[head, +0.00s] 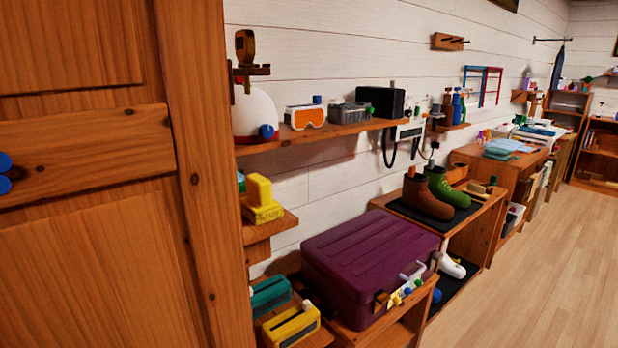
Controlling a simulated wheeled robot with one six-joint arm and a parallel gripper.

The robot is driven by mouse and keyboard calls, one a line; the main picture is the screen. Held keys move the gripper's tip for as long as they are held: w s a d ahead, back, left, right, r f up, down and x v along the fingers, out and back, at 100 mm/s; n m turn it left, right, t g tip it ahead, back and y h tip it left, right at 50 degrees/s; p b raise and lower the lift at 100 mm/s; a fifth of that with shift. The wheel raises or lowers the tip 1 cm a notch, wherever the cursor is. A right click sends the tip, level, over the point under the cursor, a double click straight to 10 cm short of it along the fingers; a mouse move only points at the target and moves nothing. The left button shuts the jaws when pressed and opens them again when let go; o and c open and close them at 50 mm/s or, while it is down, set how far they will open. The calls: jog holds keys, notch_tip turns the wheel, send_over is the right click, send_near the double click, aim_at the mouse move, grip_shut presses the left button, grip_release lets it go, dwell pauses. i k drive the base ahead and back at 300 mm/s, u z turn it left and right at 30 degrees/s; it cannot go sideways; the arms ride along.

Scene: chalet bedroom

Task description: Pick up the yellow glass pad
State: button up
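Two yellow objects show in the head view. One is a blocky yellow item (258,190) with an upright part, on a small wooden wall shelf beside the tall wooden door. The other is a flat yellow box-like item (292,327) with a dark slot, low at the bottom of the view, near a teal item of similar shape (270,295). I cannot tell which of the two is the glass pad. My gripper is not in view.
The wooden door (90,230) fills the left side. A purple case (370,260) lies on a low bench right of the yellow items. A long shelf (330,132) with goggles and a white helmet hangs above. Boots stand farther right. The floor (530,270) is clear at right.

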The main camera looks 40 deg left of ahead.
aim_at(259, 206)
jog(key=z, duration=0.1)
jog(key=i, duration=1.25)
jog(key=u, duration=2.7)
jog(key=k, duration=0.5)
jog(key=u, duration=1.5)
jog(key=i, duration=0.9)
jog(key=z, duration=0.2)
